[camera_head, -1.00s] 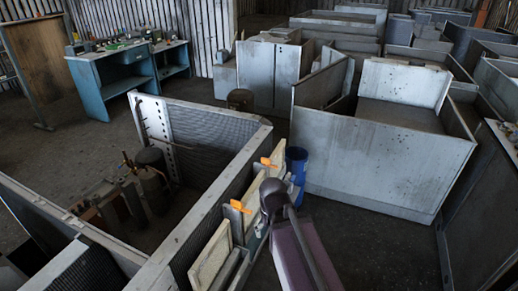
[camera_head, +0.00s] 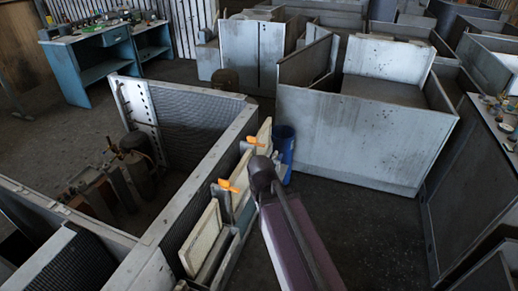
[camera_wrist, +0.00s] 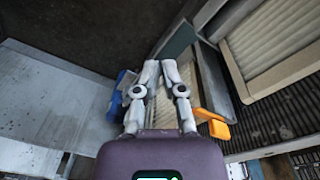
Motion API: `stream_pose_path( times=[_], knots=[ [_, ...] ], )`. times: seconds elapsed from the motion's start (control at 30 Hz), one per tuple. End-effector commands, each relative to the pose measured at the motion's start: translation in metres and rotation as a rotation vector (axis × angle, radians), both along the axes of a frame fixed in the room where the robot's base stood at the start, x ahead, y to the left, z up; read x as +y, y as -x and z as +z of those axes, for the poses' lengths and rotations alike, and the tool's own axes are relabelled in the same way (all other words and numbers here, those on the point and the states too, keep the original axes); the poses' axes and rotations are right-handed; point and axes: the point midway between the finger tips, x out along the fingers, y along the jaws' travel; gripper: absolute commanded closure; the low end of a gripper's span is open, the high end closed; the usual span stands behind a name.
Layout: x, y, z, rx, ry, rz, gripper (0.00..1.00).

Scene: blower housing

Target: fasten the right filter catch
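Two orange catches stand on the filter side of the grey housing in the head view, the right one (camera_head: 256,142) farther away and the left one (camera_head: 228,186) nearer. Cream filters (camera_head: 202,238) sit in slots beside them. My arm reaches to the filter row and hides the gripper there. In the wrist view my gripper (camera_wrist: 160,66) has its two fingertips drawn together, with nothing visible between them. An orange catch (camera_wrist: 213,122) is just right of the fingers, apart from them. I cannot tell which catch it is.
A blue bin (camera_head: 282,143) stands beyond the filter row. A large grey metal box (camera_head: 360,150) is to its right. Bare dark floor (camera_head: 375,235) lies right of my arm. A blue workbench (camera_head: 100,60) is at the back left.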

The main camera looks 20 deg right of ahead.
Motion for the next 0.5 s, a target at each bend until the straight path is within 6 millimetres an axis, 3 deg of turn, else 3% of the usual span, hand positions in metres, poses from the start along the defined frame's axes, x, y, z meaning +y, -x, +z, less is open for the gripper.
stream_pose_path(
  times=[0.23,0.5],
  knots=[
    [-0.037,-0.036,-0.020,-0.168,0.140,-0.002,1.00],
    [-0.087,-0.085,-0.025,-0.415,0.357,0.043,1.00]
  ],
)
